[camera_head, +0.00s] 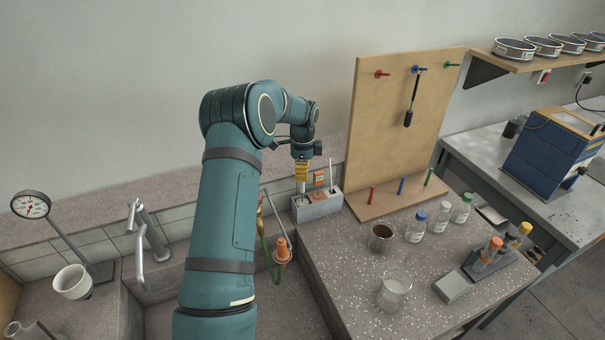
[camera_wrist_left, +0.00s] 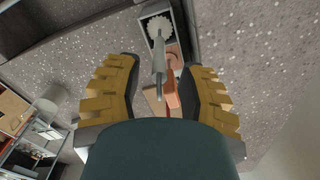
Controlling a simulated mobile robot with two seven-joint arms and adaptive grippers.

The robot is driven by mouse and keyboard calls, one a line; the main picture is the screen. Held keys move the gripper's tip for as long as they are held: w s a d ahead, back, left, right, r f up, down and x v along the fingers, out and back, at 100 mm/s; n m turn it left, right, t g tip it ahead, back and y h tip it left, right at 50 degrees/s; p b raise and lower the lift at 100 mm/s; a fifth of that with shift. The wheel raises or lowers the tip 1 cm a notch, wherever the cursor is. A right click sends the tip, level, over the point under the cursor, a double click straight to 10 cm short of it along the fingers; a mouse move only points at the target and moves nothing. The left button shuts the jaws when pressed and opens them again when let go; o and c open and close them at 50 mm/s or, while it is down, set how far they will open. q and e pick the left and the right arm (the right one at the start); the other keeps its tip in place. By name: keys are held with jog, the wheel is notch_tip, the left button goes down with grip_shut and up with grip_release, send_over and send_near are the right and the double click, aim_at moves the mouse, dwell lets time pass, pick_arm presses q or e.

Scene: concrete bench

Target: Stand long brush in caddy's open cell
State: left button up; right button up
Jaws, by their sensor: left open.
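The grey caddy (camera_head: 318,208) stands at the back of the bench by the wall, and its end shows in the left wrist view (camera_wrist_left: 146,12). A brush with a white round head (camera_wrist_left: 160,27) is in a dark cell, and its pale handle (camera_wrist_left: 158,62) runs toward my left gripper. In the head view a pale shaft (camera_head: 301,187) stands below the fingers in the left cell. My left gripper (camera_head: 302,172) is open above this cell, its yellow fingers on either side of the handle. A thin white rod (camera_head: 331,175) stands in the right cell. My right gripper is not in view.
An orange item (camera_head: 319,179) is in the caddy's middle. Beside it, a pegboard (camera_head: 375,140) holds a hanging black brush (camera_head: 410,105). A brown-filled beaker (camera_head: 381,237), bottles and a tube rack stand to the right. The sink and tap (camera_head: 150,235) are left.

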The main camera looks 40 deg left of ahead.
pick_arm(q)
notch_tip(320, 180, up, 11)
jog(key=shift+f, duration=0.1)
dwell(0.7)
